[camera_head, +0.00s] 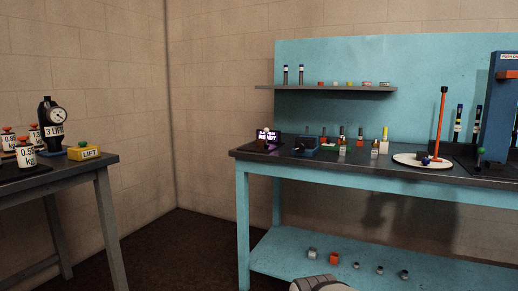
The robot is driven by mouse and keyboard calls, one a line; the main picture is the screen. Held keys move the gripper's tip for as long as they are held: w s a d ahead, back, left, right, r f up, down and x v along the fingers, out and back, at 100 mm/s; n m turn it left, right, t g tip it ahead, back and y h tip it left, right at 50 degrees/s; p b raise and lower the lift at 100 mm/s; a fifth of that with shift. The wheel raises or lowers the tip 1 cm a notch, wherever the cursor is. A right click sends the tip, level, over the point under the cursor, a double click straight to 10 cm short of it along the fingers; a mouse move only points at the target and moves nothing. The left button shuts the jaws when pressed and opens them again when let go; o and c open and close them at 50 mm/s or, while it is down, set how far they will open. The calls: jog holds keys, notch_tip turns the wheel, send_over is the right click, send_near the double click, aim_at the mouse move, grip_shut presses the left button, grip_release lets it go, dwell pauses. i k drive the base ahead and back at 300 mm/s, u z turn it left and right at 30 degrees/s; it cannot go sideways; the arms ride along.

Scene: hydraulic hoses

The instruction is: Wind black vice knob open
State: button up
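A small blue block that looks like the vice (312,147) sits on the dark top of the blue bench, near its left end. A small dark knob (298,147) shows at its left side. At this size I cannot tell how far its jaws are open or whether anything is in them. My gripper's fingers are not in view. A pale rounded part, which may be mine, shows at the bottom edge, well below and in front of the bench top.
A lit display (268,139) stands left of the vice. Several small fittings (343,148) stand to its right, then a white disc (408,160) with a tall orange lever (440,120). A shelf (325,88) hangs above. A grey table (75,170) stands left; floor between is clear.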

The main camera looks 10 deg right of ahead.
aim_at(300, 147)
jog(key=i, duration=1)
jog(key=z, duration=0.05)
